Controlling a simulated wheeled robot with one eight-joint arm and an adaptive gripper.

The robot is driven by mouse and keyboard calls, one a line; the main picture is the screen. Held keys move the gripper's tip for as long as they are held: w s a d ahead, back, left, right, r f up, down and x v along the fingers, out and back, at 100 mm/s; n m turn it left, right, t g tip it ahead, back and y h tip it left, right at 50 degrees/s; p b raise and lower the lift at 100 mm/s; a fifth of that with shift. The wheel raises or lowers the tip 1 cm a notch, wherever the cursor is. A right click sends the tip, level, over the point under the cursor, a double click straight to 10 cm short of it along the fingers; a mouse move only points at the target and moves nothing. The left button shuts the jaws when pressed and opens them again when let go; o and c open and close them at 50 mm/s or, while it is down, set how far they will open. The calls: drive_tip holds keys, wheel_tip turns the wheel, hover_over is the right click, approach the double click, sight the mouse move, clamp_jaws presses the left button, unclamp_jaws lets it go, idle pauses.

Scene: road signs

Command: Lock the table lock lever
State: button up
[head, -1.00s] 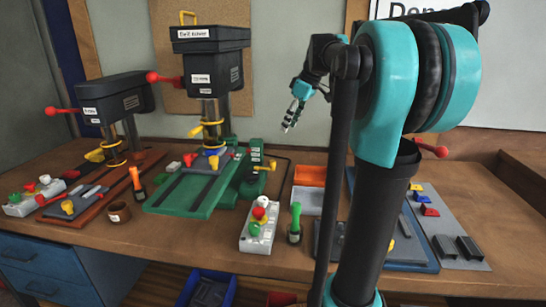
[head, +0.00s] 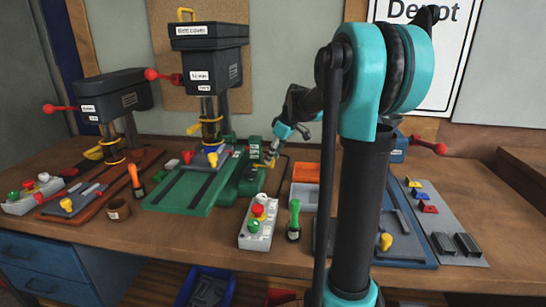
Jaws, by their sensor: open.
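The green drill press (head: 183,198) stands at the middle back of the bench, with a dark head labelled in small print. A green block (head: 251,180) at the right of its base carries small labels and a thin lever (head: 265,165) with a yellowish end; which part is the table lock lever cannot be read for sure. My gripper (head: 273,152) is open and empty, pointing down right beside this block and lever. It partly covers them, and I cannot tell whether it touches.
A control box with coloured buttons (head: 257,228) and a green-handled tool (head: 294,220) stand in front. A second drill press (head: 112,97) stands at left. Orange and white bins (head: 305,172) lie to the right. The front bench edge is mostly clear.

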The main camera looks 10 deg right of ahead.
drive_tip(key=shift+f, duration=0.2)
clamp_jaws()
idle(0.4)
